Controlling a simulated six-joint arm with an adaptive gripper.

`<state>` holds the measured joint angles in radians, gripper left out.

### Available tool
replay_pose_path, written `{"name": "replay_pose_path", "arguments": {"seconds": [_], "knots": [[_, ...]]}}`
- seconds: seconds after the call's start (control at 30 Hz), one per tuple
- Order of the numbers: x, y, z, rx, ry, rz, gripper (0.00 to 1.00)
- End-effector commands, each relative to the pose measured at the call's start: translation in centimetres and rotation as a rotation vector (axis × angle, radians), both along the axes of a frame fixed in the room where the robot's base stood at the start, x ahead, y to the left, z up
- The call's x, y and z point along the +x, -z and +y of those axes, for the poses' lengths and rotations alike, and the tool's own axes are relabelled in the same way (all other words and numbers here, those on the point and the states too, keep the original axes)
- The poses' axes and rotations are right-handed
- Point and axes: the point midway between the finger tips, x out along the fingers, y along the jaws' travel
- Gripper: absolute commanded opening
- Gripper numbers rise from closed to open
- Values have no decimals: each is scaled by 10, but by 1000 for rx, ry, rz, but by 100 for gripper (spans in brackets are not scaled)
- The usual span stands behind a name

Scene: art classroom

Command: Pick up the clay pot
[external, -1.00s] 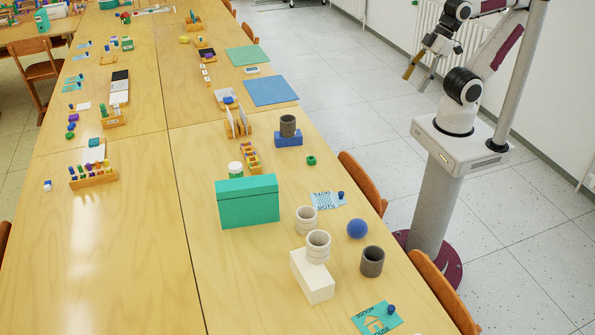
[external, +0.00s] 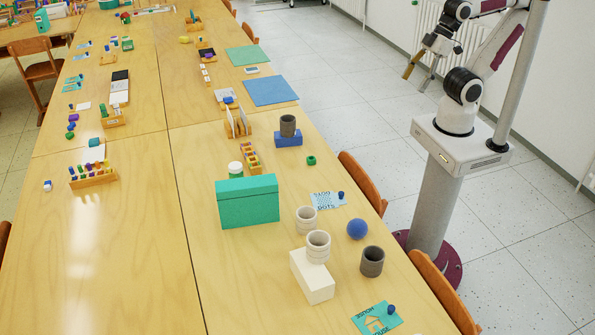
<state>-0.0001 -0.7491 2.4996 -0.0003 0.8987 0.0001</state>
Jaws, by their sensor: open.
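Several pot-like cups stand on the near right part of the table; which one is the clay pot I cannot tell. A dark grey one (external: 288,126) stands upright on a blue block (external: 289,140). Another dark grey one (external: 372,262) stands on the bare table. A ribbed cream one (external: 306,220) stands on the table. A second cream one (external: 318,247) is on or against the back end of a white block (external: 313,279). My gripper (external: 416,80) is open and empty, raised over the floor at upper right, well away from the pots.
A teal box (external: 247,202), a blue ball (external: 357,229), a green ring (external: 311,160) and picture cards (external: 376,319) lie around the pots. Chair backs (external: 363,184) line the table's right edge. The table front left of the teal box is clear.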

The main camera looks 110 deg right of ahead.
Motion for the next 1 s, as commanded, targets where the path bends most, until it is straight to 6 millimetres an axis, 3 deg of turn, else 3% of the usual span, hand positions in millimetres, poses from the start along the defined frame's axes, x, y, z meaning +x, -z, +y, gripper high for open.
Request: {"name": "replay_pose_path", "arguments": {"seconds": [0.17, 0.37, 1.0], "knots": [[10, -2, -1, -7, -3, -11, 62], [42, -8, -3, -30, -13, -44, 62], [194, -17, 9, -104, -108, -228, 62]]}}
